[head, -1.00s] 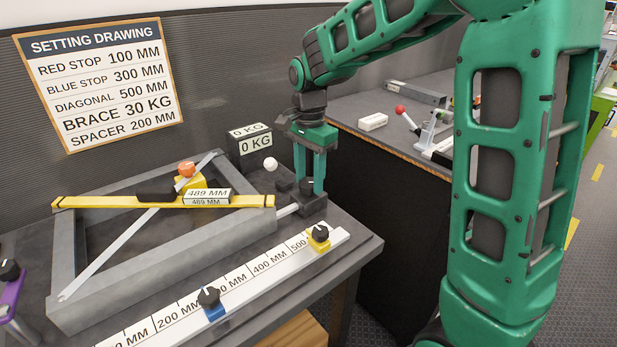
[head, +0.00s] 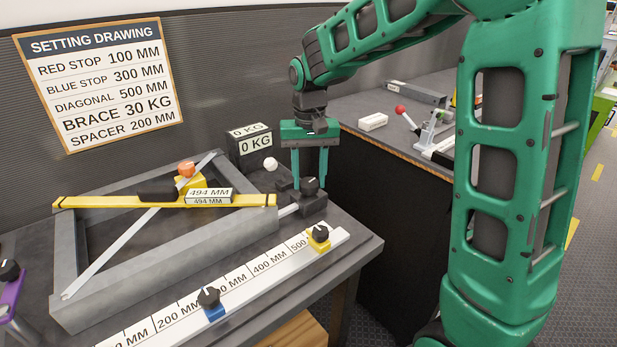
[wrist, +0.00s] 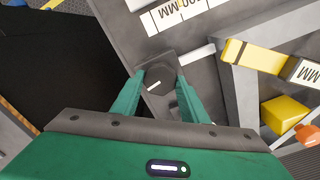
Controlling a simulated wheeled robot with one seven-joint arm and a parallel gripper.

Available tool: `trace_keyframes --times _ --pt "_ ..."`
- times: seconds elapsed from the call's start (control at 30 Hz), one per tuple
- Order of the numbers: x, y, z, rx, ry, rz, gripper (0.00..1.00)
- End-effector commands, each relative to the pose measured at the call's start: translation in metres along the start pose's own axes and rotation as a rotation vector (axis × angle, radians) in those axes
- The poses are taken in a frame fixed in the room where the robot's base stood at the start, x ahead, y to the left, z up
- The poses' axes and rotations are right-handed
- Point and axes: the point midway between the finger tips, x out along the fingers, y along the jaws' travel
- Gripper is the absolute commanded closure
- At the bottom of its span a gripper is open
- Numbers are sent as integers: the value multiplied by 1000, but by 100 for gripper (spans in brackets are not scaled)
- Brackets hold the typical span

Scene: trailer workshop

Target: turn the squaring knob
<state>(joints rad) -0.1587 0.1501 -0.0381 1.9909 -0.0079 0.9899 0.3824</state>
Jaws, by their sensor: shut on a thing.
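The squaring knob (head: 310,186) is a dark round knob with a white pointer line, on a dark block at the right end of the bench beside the grey frame (head: 170,255). It also shows in the wrist view (wrist: 155,88). My gripper (head: 309,184) points straight down over it, with its green fingers on either side, shut on the knob. In the wrist view the fingers (wrist: 160,85) flank the knob. The yellow diagonal gauge (head: 100,202) lies across the frame, and its display (head: 208,196) reads 494 MM.
The setting drawing (head: 97,84) on the wall lists diagonal 500 MM. A black box (head: 249,142) reads 0 KG, with a white ball (head: 270,164) in front. A white scale rail (head: 245,285) carries blue (head: 213,312) and yellow (head: 320,244) stops along the front.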

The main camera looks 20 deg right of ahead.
Motion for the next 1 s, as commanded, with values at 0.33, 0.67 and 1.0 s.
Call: trace_keyframes --times 0.33,0.67,1.0 --pt "-3 -2 -4 -327 14 -3 82" --pt "-3 -1 -4 -639 14 -1 82" --pt "-3 0 -4 -959 14 2 82"
